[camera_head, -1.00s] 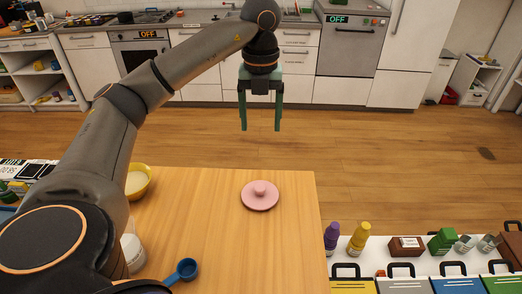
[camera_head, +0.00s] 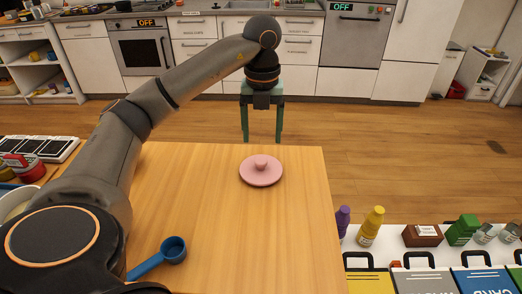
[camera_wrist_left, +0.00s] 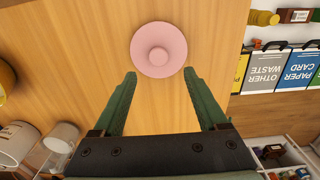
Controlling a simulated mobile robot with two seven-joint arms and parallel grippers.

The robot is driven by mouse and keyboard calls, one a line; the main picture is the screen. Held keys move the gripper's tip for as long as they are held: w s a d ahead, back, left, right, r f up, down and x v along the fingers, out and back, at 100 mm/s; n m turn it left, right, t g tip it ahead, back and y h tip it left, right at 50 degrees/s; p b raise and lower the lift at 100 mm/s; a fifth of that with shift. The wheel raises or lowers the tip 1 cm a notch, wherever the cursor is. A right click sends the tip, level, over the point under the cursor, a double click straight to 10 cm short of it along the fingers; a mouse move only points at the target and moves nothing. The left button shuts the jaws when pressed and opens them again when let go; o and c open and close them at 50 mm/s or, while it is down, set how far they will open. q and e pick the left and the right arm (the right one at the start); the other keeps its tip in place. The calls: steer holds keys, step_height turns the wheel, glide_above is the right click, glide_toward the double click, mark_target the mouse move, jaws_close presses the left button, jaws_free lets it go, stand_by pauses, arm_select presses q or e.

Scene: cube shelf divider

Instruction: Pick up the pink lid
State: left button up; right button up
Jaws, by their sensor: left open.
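The pink lid (camera_head: 261,172) is a round disc with a small knob on top. It lies flat on the wooden table (camera_head: 220,230), near the table's far right part. My left gripper (camera_head: 262,141) has two green fingers that point down. It is open and empty, above and just beyond the lid in the head view. In the left wrist view the lid (camera_wrist_left: 158,50) lies just past the tips of the open fingers (camera_wrist_left: 158,73), roughly centred between them and not touched. My right gripper is not in view.
A blue measuring scoop (camera_head: 172,250) lies near the front of the table. Bottles, including a yellow one (camera_head: 371,226), and labelled bins (camera_head: 424,280) stand right of the table. A bowl (camera_head: 14,203) is partly hidden by my arm. The table around the lid is clear.

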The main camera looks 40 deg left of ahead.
mark_target(261, 159)
arm_select(q)
steer(key=shift+a+f+b, duration=0.15)
steer(key=shift+f+b, duration=0.25)
steer(key=shift+f, duration=3.2)
steer(key=shift+c, duration=0.3)
jaws_close()
